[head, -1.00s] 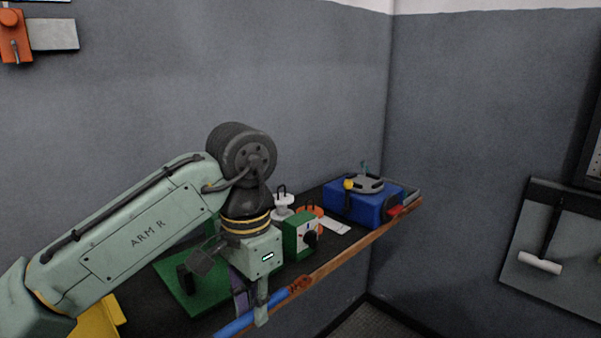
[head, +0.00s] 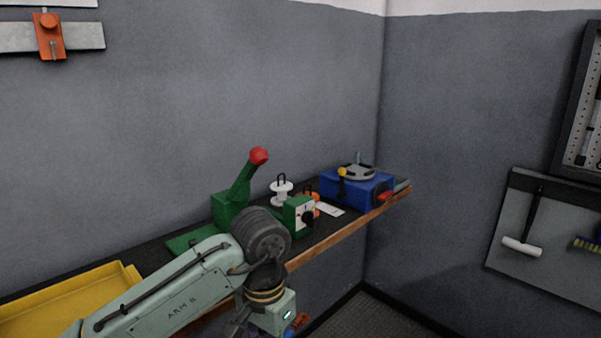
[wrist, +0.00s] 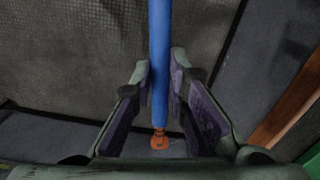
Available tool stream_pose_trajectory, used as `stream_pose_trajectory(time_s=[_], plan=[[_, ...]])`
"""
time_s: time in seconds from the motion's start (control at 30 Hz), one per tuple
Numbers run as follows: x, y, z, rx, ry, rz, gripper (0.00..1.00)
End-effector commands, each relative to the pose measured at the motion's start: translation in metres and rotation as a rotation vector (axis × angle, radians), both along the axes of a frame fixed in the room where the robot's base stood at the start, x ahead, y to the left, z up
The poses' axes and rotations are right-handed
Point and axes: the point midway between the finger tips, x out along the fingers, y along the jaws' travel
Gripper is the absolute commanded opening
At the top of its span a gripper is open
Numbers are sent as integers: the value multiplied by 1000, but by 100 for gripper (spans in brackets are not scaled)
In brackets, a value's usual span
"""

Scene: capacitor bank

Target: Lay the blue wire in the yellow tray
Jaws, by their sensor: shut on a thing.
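The blue wire (wrist: 159,40) runs lengthwise between the fingers of my gripper (wrist: 161,80) in the wrist view, with an orange lug (wrist: 160,140) at its near end. My gripper is shut on the wire. In the head view my gripper is at the bottom, in front of the bench's front edge; its fingers are mostly cut off by the frame. The yellow tray (head: 128,272) lies on the bench at the lower left, partly hidden by my arm and cut by the frame. Its visible floor looks empty.
On the dark bench stand a green press with a red knob (head: 259,156), a white spool (head: 281,193), a green box with a dial (head: 299,214) and a blue device (head: 358,190). The wooden front edge (head: 350,224) runs between bench and floor. Open floor lies in front.

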Motion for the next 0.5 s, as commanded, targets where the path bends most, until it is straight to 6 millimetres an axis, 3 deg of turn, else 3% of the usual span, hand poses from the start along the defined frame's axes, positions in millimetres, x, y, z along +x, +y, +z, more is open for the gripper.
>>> stream_pose_trajectory(time_s=[0.03, 0.3, 0.5], plan=[[1, -6, -28, -9, 9, 30, 0], [21, -27, -179, -9, 13, 257, 0], [35, -40, -278, -5, 11, 406, 0]])
